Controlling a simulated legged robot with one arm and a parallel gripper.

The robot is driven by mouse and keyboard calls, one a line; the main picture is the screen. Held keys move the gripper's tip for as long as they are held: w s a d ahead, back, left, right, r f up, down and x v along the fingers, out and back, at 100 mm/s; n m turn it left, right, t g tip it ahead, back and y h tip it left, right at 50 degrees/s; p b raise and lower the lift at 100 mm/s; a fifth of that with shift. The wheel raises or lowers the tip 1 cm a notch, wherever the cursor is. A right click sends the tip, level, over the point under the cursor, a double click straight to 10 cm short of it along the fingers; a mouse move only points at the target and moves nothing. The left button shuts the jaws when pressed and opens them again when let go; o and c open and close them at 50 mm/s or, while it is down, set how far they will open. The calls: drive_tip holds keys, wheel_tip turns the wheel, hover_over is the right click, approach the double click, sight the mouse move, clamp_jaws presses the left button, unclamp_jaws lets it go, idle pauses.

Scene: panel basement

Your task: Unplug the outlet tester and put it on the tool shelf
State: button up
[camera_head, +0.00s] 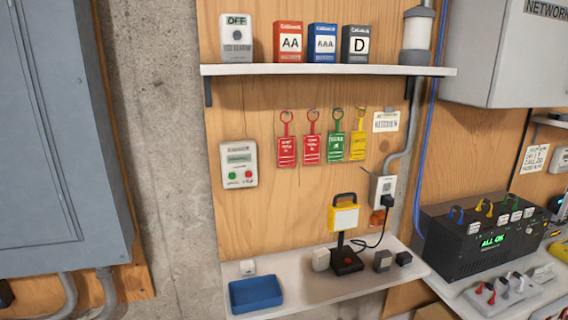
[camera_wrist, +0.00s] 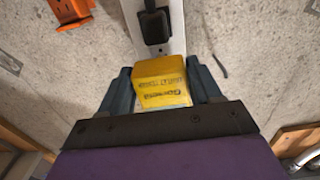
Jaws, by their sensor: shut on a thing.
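The outlet tester (camera_wrist: 162,85) is a yellow block with dark lettering in the wrist view. My gripper (camera_wrist: 158,74) is shut on it, one blue-grey finger on each side. The tester lies in front of the lower end of a white outlet plate (camera_wrist: 173,42); I cannot tell if its prongs are in. A black plug (camera_wrist: 154,25) sits in the plate above it. My gripper and the tester do not show in the head view. There, an upper shelf (camera_head: 330,70) and a lower shelf (camera_head: 300,286) hang on the wood panel; neither is labelled as the tool shelf.
The upper shelf holds an off-switch box (camera_head: 236,36) and several battery boxes. The lower shelf bears a blue tray (camera_head: 256,294), a yellow-headed lamp (camera_head: 344,218) and small blocks. Tags hang between. An orange bracket (camera_wrist: 70,10) is left of the plate.

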drive_tip(key=shift+v, duration=1.25)
